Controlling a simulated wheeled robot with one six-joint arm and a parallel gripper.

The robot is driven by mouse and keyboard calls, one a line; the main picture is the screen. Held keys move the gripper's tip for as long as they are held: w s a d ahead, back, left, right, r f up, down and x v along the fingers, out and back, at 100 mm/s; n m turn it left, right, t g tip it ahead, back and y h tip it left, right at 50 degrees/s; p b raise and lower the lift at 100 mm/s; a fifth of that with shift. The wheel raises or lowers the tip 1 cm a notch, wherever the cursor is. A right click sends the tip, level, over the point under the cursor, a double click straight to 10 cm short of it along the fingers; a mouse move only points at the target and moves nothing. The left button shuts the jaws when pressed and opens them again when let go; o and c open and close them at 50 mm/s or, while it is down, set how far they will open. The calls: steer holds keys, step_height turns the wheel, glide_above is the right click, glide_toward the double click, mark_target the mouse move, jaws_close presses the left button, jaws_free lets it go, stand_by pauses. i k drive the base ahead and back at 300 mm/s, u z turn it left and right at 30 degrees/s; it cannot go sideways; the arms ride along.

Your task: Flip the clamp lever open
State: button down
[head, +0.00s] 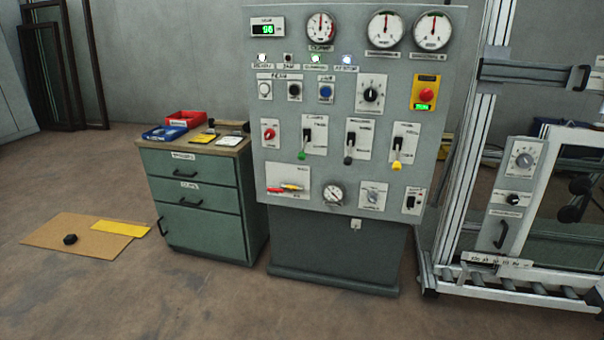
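A grey control panel (262,215) on a dark pedestal stands in the middle of the head view. Three levers on white plates form a row across it: a green-tipped lever (302,154), a black-tipped lever (349,158) and a yellow-tipped lever (397,164). All three handles point downward. A fourth handle with red and yellow parts (289,187) lies roughly level on a plate at the lower left. The plate labels are too small to read surely, so I cannot tell which one is the clamp lever. My gripper is not in view.
A green drawer cabinet (200,225) with red and blue trays stands close left of the panel. A metal frame with rollers (535,290) stands at the right. A cardboard sheet (70,228) lies on the floor at the left. The floor in front is clear.

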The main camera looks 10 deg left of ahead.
mark_target(301, 156)
steer(key=k, duration=0.55)
steer(key=u, duration=0.5)
steer(key=i, duration=0.55)
steer(key=u, duration=0.6)
steer(key=i, duration=0.75)
steer(key=z, duration=0.5)
steer(key=i, duration=0.7)
steer(key=z, duration=0.5)
